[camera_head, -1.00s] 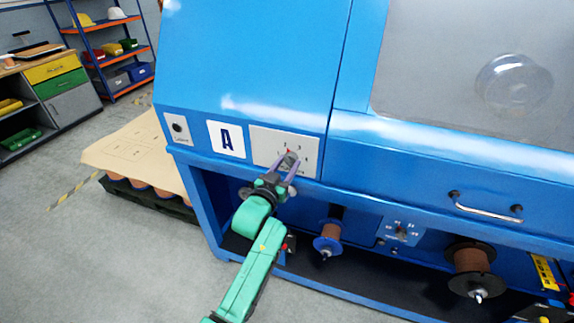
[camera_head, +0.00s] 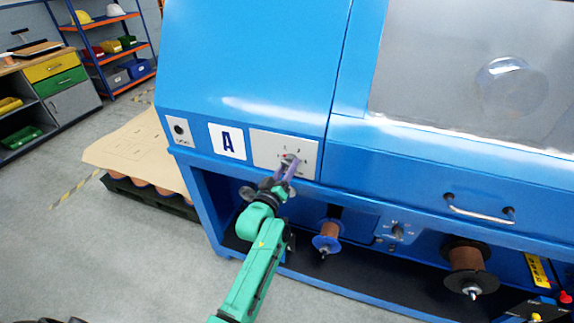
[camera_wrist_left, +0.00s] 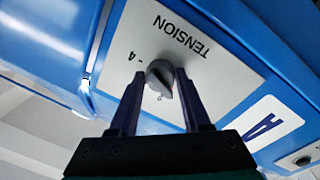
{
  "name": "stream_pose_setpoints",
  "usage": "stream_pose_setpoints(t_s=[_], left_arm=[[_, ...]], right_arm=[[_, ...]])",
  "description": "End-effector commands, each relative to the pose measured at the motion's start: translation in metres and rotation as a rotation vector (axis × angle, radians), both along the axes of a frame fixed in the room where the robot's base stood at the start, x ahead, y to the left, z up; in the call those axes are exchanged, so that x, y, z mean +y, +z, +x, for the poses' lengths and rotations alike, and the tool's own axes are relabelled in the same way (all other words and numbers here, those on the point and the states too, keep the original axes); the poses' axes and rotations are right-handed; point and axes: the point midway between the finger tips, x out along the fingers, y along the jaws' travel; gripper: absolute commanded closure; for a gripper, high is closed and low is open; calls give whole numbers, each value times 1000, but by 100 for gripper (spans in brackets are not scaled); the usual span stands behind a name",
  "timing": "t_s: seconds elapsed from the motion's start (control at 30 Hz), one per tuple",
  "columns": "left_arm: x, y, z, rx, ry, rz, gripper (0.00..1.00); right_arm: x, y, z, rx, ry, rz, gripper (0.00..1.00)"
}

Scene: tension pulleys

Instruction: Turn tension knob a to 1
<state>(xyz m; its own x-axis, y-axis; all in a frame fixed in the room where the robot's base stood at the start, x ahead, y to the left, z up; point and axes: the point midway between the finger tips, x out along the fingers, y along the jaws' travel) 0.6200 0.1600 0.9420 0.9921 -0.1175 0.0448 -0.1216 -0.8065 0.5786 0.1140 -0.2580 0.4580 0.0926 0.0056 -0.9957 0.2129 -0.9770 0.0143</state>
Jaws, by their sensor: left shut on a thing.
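The tension knob (camera_wrist_left: 159,76) is a grey round knob on a light panel marked TENSION, beside the letter A sign (camera_head: 227,141) on the blue machine. My left gripper (camera_head: 287,167) is at this knob, with its two purple fingers on either side of it and shut on it. In the left wrist view the fingers of my left gripper (camera_wrist_left: 160,90) flank the knob, and a "4" mark shows on the panel (camera_wrist_left: 215,60). Which number the knob points at cannot be read. My right gripper is not in view.
A second small dial (camera_head: 397,231) sits lower on the machine. Copper spools (camera_head: 327,238) stick out below the panel, with a larger spool (camera_head: 467,266) to the right. A door handle (camera_head: 480,211) juts out above it. A pallet with cardboard (camera_head: 140,150) stands at the left.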

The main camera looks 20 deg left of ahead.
Motion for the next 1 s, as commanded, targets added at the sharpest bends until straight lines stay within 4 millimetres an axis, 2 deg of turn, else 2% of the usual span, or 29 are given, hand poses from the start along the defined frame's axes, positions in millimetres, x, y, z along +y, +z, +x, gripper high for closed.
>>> stream_pose_setpoints(t_s=[0.2, 0.43, 1.0], left_arm=[[-1, 0, 0, 15, 0, -177, 100], [-2, -1, 0, 23, -1, -306, 100], [-2, -1, 0, 28, -1, -381, 100]], right_arm=[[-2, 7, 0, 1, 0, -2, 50], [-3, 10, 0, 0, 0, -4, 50], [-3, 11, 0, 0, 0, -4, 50]])
